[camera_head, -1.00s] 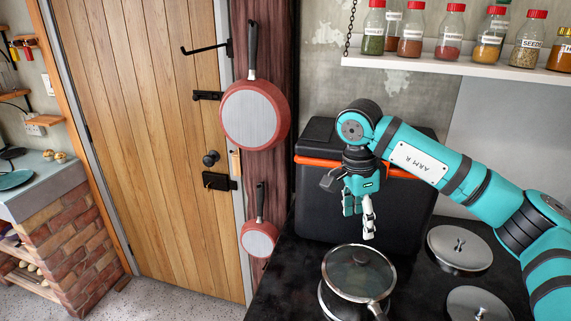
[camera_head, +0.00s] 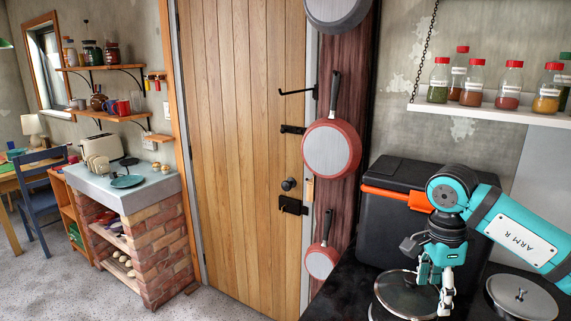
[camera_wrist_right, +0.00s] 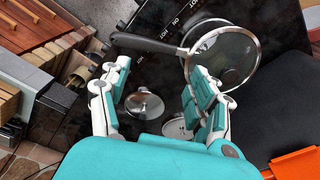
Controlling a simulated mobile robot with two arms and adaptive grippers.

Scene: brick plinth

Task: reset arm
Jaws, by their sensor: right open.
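My right gripper (camera_head: 434,285) hangs at the lower right of the head view, fingers pointing down, in front of a black box with an orange band. It is open and empty. The pot also shows in the wrist view (camera_wrist_right: 232,62), beyond the fingers. I cannot tell the exact gap between gripper and pot. My left gripper is not in view.
The black box (camera_head: 388,231) stands behind my right arm. A metal lid (camera_head: 521,298) lies to the right. A spice shelf (camera_head: 480,112) hangs above. Red pans (camera_head: 331,148) hang beside the wooden door (camera_head: 240,150). A brick plinth (camera_head: 160,240) stands left; floor before it is clear.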

